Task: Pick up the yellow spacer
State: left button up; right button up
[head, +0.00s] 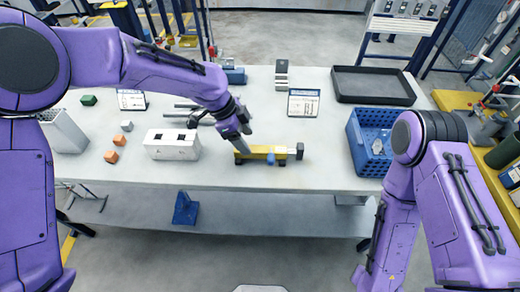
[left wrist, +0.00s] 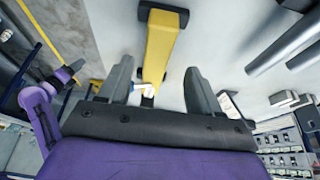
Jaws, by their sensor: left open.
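A long yellow piece (head: 268,151), which I take for the yellow spacer, lies on the table near its front edge. It has a dark block at its right end and a small blue part at its front side. My left gripper (head: 242,147) is over its left end. In the left wrist view, the yellow piece (left wrist: 161,45) runs away between the two open fingers of my left gripper (left wrist: 157,70), with clear gaps on both sides. Whether the fingers reach down beside it, I cannot tell. My right gripper is out of view; only the right arm shows.
A white block with dark openings (head: 172,146) stands left of the yellow piece. A blue crate (head: 358,150) is to the right and a black tray (head: 372,86) behind. Small orange, grey and green blocks lie at the left. The table (head: 325,190) is clear just right of the piece.

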aim_at(252, 148)
pick_arm(q)
jog(key=x, duration=0.1)
jog(key=p+x, duration=0.1)
jog(key=x, duration=0.2)
jog(key=shift+s+d+f, duration=0.15)
jog(key=shift+s+f, duration=0.1)
jog(key=shift+f, duration=0.1)
grip_shut()
jog(key=shift+r, duration=0.1)
jog(key=shift+r, duration=0.25)
jog(key=r+b, duration=0.1)
jog(key=r, duration=0.2)
jog(key=shift+s+b, duration=0.2)
jog(key=shift+b, duration=0.2)
jog(key=s+d+r+b, duration=0.1)
jog(key=s+r+b, duration=0.1)
jog(key=s+r, duration=0.7)
jog(key=s, duration=0.4)
jog(key=shift+s+r+b, duration=0.2)
jog(key=shift+s+b, duration=0.1)
jog(key=shift+b, duration=0.1)
